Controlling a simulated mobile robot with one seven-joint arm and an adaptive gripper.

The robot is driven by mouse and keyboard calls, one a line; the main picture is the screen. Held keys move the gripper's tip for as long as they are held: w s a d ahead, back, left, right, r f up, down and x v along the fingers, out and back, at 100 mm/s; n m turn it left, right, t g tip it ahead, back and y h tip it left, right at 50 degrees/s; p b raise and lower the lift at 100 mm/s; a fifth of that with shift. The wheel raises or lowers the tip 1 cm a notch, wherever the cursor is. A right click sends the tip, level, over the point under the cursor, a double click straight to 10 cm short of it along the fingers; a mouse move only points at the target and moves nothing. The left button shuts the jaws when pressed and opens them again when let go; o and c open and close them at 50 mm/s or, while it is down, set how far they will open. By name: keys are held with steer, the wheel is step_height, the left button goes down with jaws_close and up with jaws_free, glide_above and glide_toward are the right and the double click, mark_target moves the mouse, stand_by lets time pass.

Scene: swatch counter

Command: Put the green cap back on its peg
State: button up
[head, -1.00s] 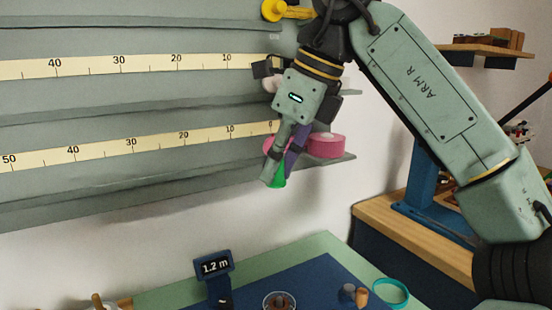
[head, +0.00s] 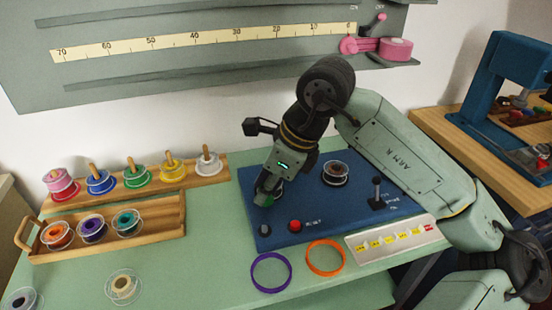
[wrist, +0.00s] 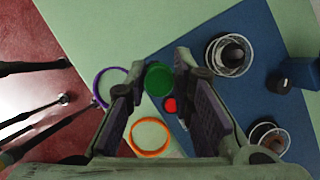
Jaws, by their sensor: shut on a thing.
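My gripper (head: 268,192) is shut on the green cap and holds it above the blue console panel. In the wrist view the cap (wrist: 158,78) is a round green disc between the two fingertips. In the head view only a green sliver of it shows beside the fingers. A wooden rack (head: 52,205) at the back left has several upright pegs, each with a spool on it. The green spool (head: 136,180) sits in the middle, between the blue and yellow ones, with its wooden peg standing out on top. I cannot tell which peg belongs to the cap.
The blue panel (head: 318,215) carries a red button (head: 295,226), a black lever (head: 377,190) and a clear spool (head: 335,173). A purple ring (head: 271,272) and an orange ring (head: 325,257) lie in front. A wooden tray (head: 172,232) holds three spools. The green counter between tray and panel is clear.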

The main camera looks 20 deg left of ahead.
steer(key=shift+s+a+f, duration=0.2)
steer(key=shift+s+f, duration=0.15)
steer(key=shift+s, duration=0.05)
steer(key=b, duration=0.3)
glide_above(265, 226)
steer(key=shift+f, duration=2.7)
steer(key=shift+c, duration=0.6)
steer(key=shift+f, duration=0.2)
steer(key=shift+f+b, duration=0.35)
steer(key=shift+b, duration=0.05)
steer(key=shift+f+b, duration=0.75)
steer(key=shift+b, duration=0.15)
steer(key=o, duration=1)
